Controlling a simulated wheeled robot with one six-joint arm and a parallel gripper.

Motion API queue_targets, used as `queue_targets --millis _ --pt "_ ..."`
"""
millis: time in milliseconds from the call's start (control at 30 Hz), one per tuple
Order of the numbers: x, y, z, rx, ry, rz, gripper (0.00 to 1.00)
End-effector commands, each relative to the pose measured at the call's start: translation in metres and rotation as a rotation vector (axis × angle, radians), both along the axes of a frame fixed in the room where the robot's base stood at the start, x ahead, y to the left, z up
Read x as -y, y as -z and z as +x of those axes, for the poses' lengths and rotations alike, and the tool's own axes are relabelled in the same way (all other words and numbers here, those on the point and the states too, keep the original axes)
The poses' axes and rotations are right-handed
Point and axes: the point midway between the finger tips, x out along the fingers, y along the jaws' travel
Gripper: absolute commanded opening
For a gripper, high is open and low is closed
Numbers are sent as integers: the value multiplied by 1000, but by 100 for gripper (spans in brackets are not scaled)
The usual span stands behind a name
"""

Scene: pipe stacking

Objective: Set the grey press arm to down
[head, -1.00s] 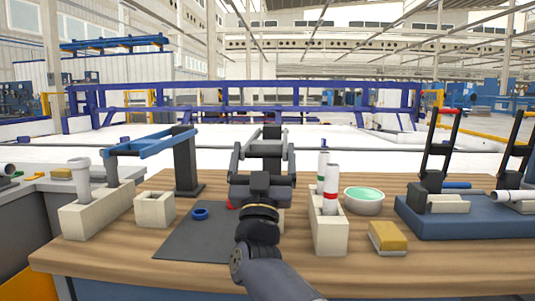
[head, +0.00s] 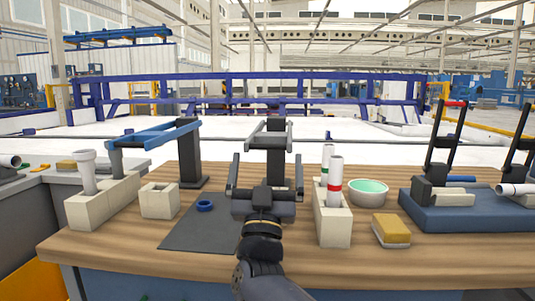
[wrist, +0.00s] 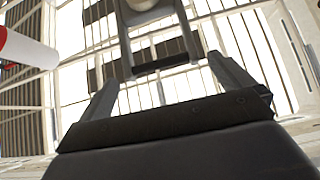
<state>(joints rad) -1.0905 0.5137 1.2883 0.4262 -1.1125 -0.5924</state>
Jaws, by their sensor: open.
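The grey press arm (head: 266,141) is a grey open frame on a dark upright post (head: 275,168). It reaches forward from the top of the post, raised well above the table. My gripper (head: 266,157) is in front of it with fingers pointing up and spread apart, open and empty. It hides the lower front of the press. In the wrist view my fingers (wrist: 162,70) stand either side of a dark crossbar that seems to belong to the press frame; whether they touch it I cannot tell.
A similar press with a blue arm (head: 160,132) stands to the left. A block with upright white tubes (head: 333,222) stands close right of my gripper. A green-filled bowl (head: 368,196), a yellow sponge (head: 391,232) and a blue base (head: 460,212) lie further right. A dark mat (head: 200,232) lies left.

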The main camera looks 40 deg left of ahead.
Motion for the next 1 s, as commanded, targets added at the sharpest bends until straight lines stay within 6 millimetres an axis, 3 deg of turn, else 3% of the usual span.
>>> queue_targets --millis 200,433,767,1000 --pt "10 19 -17 -1 -1 -3 100" --pt "14 27 -23 -1 0 -2 100" --pt "14 26 -22 0 1 -1 100" --pt "6 11 -9 1 1 2 100"
